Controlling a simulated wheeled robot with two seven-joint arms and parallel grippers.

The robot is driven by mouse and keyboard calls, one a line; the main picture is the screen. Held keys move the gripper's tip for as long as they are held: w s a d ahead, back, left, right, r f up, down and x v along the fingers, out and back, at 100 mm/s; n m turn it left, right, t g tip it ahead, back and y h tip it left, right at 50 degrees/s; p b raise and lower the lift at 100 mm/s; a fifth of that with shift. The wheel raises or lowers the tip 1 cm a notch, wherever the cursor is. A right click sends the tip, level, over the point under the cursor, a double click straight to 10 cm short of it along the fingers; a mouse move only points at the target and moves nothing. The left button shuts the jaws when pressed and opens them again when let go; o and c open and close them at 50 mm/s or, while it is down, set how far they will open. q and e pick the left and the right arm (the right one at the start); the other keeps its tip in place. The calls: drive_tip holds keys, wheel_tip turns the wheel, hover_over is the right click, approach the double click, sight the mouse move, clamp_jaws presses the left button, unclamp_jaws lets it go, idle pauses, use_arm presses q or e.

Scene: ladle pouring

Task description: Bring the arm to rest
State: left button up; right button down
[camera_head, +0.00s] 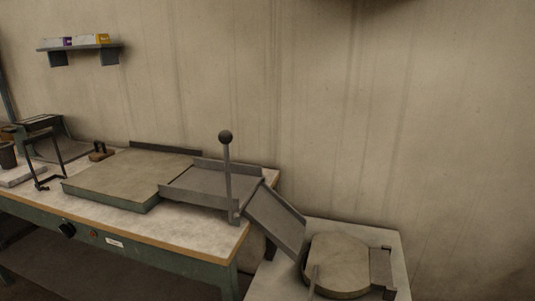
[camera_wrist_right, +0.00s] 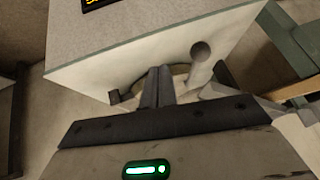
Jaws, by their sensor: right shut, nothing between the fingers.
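My right gripper (camera_wrist_right: 159,84) shows in the right wrist view, its two dark fingers together with nothing between them. The fingertips appear in front of a pale box-like block (camera_wrist_right: 150,45) with a dark display at its top edge; I cannot tell whether they touch it. A round grey knob (camera_wrist_right: 200,50) shows just right of the fingertips, and part of a round rim is half hidden behind them. Neither gripper shows in the head view, and my left gripper is in no view.
In the head view a workbench (camera_head: 205,232) carries a flat slab (camera_head: 115,175) and an upright lever (camera_head: 227,165) with a ball knob. A sloping chute (camera_head: 277,218) leads down to a low stand (camera_head: 270,283) with a round drum (camera_head: 338,262). A wall shelf (camera_head: 85,47) hangs upper left.

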drive_tip(key=s+d+r+n+g, duration=0.2)
drive_tip(key=s+n, duration=0.1)
drive_tip(key=s, duration=0.9)
drive_tip(key=s+d+r+n+g, duration=0.2)
drive_tip(key=s+r, duration=0.1)
drive_tip(key=s, duration=0.8)
drive_tip(key=w+a+f+t+y, duration=0.2)
drive_tip(key=w+a+f+t, duration=0.3)
drive_tip(key=w+f+t, duration=0.1)
drive_tip(key=shift+a+f+n+t, duration=0.4)
drive_tip(key=shift+f+t, duration=0.1)
drive_tip(key=shift+f, duration=0.3)
